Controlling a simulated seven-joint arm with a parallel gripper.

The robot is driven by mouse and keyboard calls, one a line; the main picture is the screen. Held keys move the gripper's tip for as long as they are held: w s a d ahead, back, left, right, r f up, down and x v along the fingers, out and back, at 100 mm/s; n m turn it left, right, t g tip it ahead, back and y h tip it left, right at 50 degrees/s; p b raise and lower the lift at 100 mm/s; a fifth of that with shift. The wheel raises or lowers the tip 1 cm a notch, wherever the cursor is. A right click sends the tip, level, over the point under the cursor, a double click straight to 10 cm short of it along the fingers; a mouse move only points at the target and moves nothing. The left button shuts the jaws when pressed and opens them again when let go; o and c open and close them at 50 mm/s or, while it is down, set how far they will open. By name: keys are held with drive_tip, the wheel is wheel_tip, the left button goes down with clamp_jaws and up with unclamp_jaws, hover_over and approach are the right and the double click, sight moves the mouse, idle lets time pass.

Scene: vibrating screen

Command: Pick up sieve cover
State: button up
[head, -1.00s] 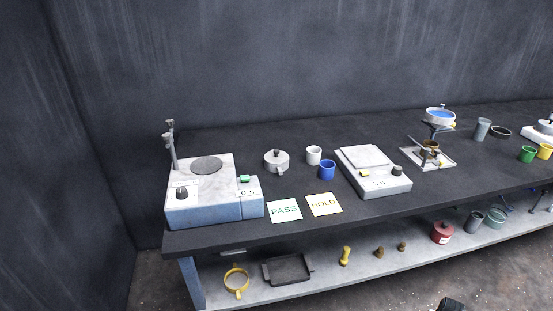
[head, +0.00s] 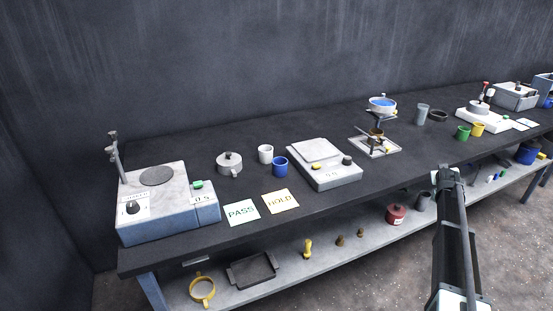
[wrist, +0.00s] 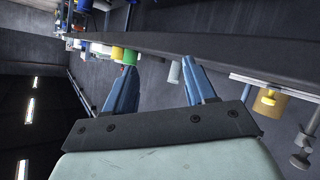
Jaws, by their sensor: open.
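A round, light grey metal piece with a dark knob on top (head: 229,161), which looks like the sieve cover, sits on the dark bench. It stands between the grey-blue machine (head: 165,215) with a dark round plate and a white cup. My gripper (wrist: 158,70) is open and empty in the wrist view, its two blue-grey fingers spread apart. In the head view my arm reaches up at the right, in front of the bench and well away from the cover. The cover is not clearly seen in the wrist view.
Near the cover stand a white cup (head: 265,154), a blue cup (head: 280,167) and a scale (head: 325,172). PASS (head: 240,213) and HOLD (head: 281,201) cards lie at the front edge. A lower shelf holds a yellow ring (head: 202,289) and a dark tray (head: 240,281).

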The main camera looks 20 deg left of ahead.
drive_tip(key=w+a+r+n+y, duration=0.1)
drive_tip(key=a+r+y, duration=0.1)
drive_tip(key=a+r, duration=0.55)
drive_tip(key=w+a+r+t+y, duration=0.1)
drive_tip(key=a+r, duration=0.3)
drive_tip(key=a, duration=0.7)
drive_tip(key=a+r+n+y, duration=0.1)
drive_tip(key=a+r+y, duration=0.1)
drive_tip(key=a+r, duration=0.55)
drive_tip(key=n+g+y, duration=0.1)
drive_tip(key=n+g, duration=1.2)
drive_tip(key=g, duration=0.1)
hover_over(228, 153)
drive_tip(key=w+d, duration=0.1)
drive_tip(key=d, duration=0.2)
drive_tip(key=f, duration=0.8)
drive_tip(key=shift+a+f, duration=0.2)
drive_tip(key=shift+f, duration=0.2)
drive_tip(key=shift+s+x, duration=0.15)
drive_tip(key=shift+x, duration=1.15)
drive_tip(key=shift+s+x, duration=0.15)
drive_tip(key=shift+x, duration=1.15)
drive_tip(key=shift+a, duration=0.1)
